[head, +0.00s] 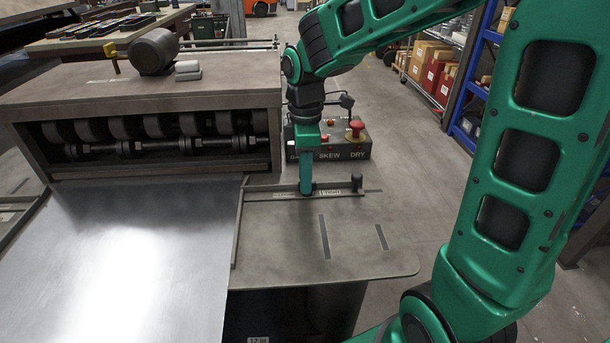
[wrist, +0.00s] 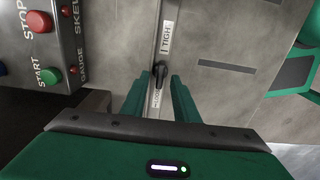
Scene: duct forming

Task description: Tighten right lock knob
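The right lock knob (wrist: 160,72) is a small black lever on a metal bar, between the TIGHT label (wrist: 166,38) and the LOOSE label (wrist: 156,103) in the wrist view. My gripper (wrist: 160,84) has its two green fingers on either side of the knob, with a visible gap on each side. It is open and holds nothing. In the head view my gripper (head: 306,192) points down at the bar (head: 270,195), between the two labels, and hides the knob.
A control box (head: 345,148) with a red button stands just behind the bar. The roller housing (head: 150,120) and a shiny metal sheet (head: 130,260) lie to the left. The table's front right (head: 365,260) is clear.

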